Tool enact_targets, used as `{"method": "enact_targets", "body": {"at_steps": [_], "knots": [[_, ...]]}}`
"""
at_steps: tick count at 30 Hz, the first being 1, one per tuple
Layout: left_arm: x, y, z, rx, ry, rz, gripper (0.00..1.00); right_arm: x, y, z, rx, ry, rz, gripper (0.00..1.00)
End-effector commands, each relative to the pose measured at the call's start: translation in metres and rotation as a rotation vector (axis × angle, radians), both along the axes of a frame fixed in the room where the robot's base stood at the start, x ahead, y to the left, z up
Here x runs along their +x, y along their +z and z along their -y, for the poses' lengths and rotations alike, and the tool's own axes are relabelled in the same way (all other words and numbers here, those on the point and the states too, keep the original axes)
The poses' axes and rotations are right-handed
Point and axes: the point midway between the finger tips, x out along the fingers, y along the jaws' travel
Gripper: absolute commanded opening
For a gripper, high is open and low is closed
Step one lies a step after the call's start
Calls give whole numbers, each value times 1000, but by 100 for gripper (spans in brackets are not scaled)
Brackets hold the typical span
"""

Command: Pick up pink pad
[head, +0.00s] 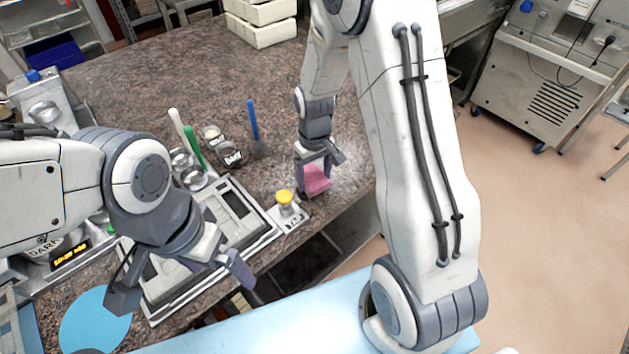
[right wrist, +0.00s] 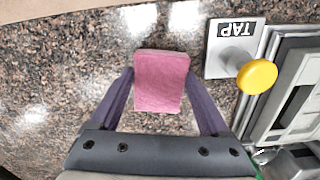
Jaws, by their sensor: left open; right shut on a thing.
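The pink pad (head: 317,181) is at the right edge of the speckled counter in the head view. My right gripper (head: 316,174) points down and is shut on it. In the right wrist view the pink pad (right wrist: 161,82) sits between the two purple fingers of my right gripper (right wrist: 161,88), which touch its sides. I cannot tell whether the pad touches the counter or is just above it. My left gripper (head: 181,283) is open and empty over the front part of the counter, its fingers wide apart.
A TAP plate with a yellow knob (head: 285,197) stands close left of the pad; the yellow knob also shows in the right wrist view (right wrist: 257,77). A grey mould frame (head: 237,208), a blue-handled brush (head: 253,120) and small jars (head: 230,154) lie further left.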

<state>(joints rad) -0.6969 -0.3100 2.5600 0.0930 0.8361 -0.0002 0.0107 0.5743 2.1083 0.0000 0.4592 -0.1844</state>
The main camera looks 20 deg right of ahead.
Motion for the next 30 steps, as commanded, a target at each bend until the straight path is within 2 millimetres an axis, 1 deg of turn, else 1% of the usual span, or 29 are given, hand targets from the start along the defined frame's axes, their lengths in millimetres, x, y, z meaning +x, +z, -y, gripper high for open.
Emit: {"method": "enact_targets", "body": {"at_steps": [2, 3, 6, 12, 18, 24, 30], "knots": [[0, -6, 0, 0, 0, 0, 100, 2, 16, 0, 0, 0, 9, 26], [0, -8, 0, 0, 0, 0, 100, -3, 23, 1, 0, -1, 7, 26], [0, -14, 0, 0, 0, 0, 100, -28, 35, 5, 0, 0, 4, 26], [0, -20, 0, 0, 0, 0, 100, -70, 61, 12, 0, -1, 5, 26], [0, -23, 0, 0, 0, 0, 100, -99, 80, 18, 0, -2, 4, 26], [0, -23, 0, 0, 0, 0, 100, -113, 88, 20, 0, 0, 1, 26], [0, -23, 0, 0, 0, 0, 100, -115, 89, 20, 0, 0, 0, 26]]}}
